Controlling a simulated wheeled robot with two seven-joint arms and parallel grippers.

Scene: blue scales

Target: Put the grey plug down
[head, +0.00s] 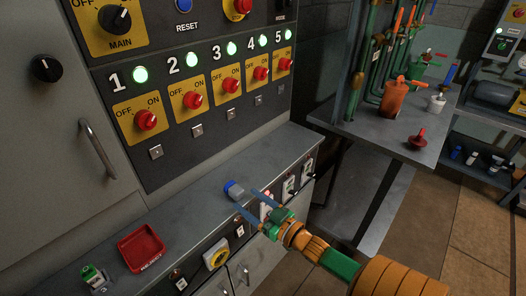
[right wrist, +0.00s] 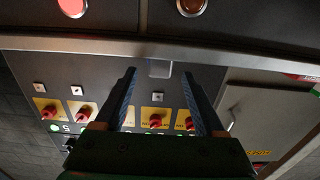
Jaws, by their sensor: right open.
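The grey plug (head: 234,190), with a bluish tint, lies on the grey ledge (head: 190,208) below the panel of numbered switches. My right gripper (head: 244,198) reaches in from the lower right. Its two blue fingers are apart, with their tips close to the plug and nothing held between them. In the right wrist view, the open fingers (right wrist: 160,80) point toward a small grey block, which looks like the plug (right wrist: 160,68), at the ledge edge beyond the tips. Whether a finger touches it I cannot tell. My left gripper is not in view.
A red tray (head: 142,248) and a small green-and-white object (head: 93,277) sit farther left on the ledge. The panel (head: 200,100) rises behind, with red knobs and lit green lamps. A side table (head: 375,140) at right holds an orange can (head: 393,97).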

